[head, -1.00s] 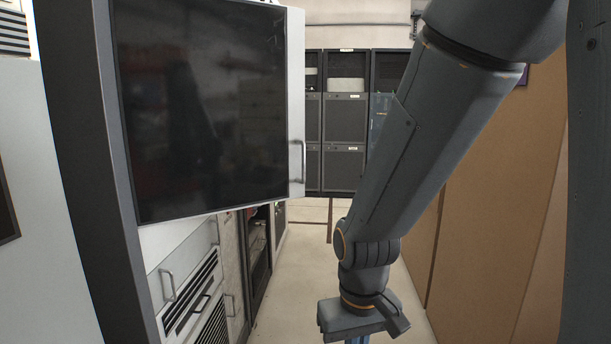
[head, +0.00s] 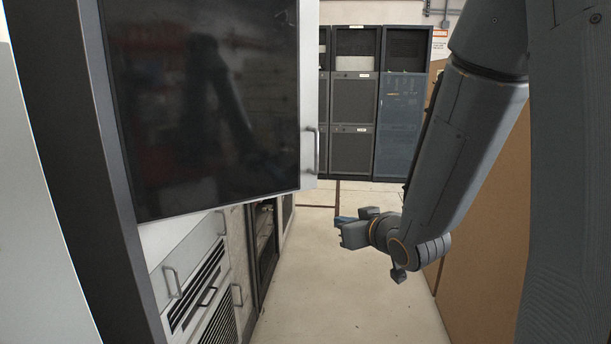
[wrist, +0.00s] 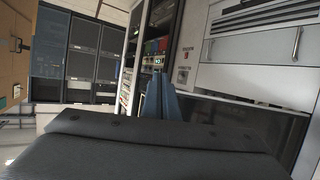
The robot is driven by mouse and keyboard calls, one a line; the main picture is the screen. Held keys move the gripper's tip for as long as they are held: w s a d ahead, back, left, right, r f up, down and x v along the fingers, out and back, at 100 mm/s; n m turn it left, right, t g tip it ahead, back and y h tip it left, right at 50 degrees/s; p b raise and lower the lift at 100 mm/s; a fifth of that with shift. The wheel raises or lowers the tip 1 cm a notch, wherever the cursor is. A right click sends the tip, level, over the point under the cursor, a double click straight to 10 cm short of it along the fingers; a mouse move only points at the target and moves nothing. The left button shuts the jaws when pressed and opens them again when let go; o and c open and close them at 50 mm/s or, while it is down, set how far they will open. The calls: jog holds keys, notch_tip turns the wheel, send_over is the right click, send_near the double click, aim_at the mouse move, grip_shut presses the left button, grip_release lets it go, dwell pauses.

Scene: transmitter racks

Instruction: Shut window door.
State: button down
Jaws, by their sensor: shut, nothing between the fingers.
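The window door (head: 205,110) is a dark glass panel in a pale frame at the left of the head view. It stands swung out from the rack (head: 75,130) on the left. Its metal handle (head: 312,150) is on the frame's right edge. My gripper (head: 342,224) is to the right of the door and lower than the handle, apart from both. Its blue fingers, also in the wrist view (wrist: 157,95), are shut and empty.
Lower rack panels with handles (head: 190,275) and vents line the left. A tan wall (head: 480,220) bounds the right, close to my arm. Dark cabinets (head: 375,105) stand at the back. The floor (head: 335,295) between is clear.

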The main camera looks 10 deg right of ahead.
notch_tip(320, 180, up, 7)
jog(key=a+n+t+y, duration=0.1)
jog(key=a+t+y, duration=0.1)
jog(key=t+y, duration=0.1)
jog(key=p, duration=0.4)
send_near(299, 173)
jog(key=x, duration=0.6)
jog(key=shift+w+f, duration=0.1)
jog(key=shift+w, duration=0.15)
